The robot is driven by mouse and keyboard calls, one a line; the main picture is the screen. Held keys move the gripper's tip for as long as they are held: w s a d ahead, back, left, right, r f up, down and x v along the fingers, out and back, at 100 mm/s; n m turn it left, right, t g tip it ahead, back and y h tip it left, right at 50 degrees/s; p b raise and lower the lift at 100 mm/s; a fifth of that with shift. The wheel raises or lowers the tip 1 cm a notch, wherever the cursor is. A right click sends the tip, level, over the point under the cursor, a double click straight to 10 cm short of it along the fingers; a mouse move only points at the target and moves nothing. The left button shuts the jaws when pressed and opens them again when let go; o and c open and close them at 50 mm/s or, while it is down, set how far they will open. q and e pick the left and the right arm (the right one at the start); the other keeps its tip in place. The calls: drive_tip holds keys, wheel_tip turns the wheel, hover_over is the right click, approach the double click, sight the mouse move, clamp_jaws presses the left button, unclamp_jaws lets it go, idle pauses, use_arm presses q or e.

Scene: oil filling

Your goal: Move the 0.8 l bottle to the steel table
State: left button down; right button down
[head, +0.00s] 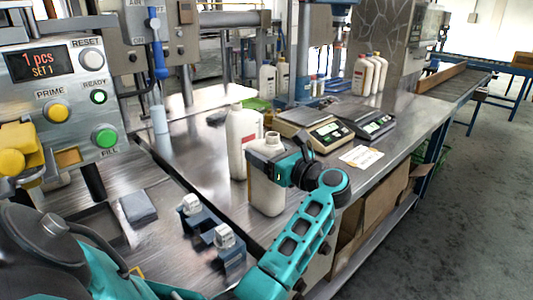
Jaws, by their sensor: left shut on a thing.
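An uncapped whitish bottle (266,190), likely the 0.8 l bottle, is upright at the near part of the steel table (195,165). My right gripper is not in view.
Two scales (325,134) (372,124) and a paper card (361,157) lie right of the bottle. More white bottles (367,75) stand farther back. A dark blue holder with white caps (224,236) is in front. The filling panel (60,90) stands at left.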

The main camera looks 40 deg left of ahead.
use_arm(q)
drive_tip(key=shift+r, duration=0.2)
drive_tip(key=shift+f, duration=0.15)
drive_tip(key=c, duration=0.6)
unclamp_jaws()
drive_tip(key=shift+f, duration=0.15)
drive_tip(key=o, duration=0.5)
drive_tip(key=shift+r, duration=0.3)
drive_tip(key=shift+s+d+f+b, duration=0.1)
drive_tip(key=shift+s+d+b, duration=0.1)
drive_tip(key=shift+d, duration=1.8)
drive_tip(key=shift+s+d+r+b, duration=0.1)
drive_tip(key=shift+s+d+b, duration=0.05)
drive_tip(key=shift+d, duration=1.9)
drive_tip(key=shift+s+d+f+b, duration=0.1)
drive_tip(key=shift+s+d+b, duration=0.1)
drive_tip(key=shift+d, duration=1.8)
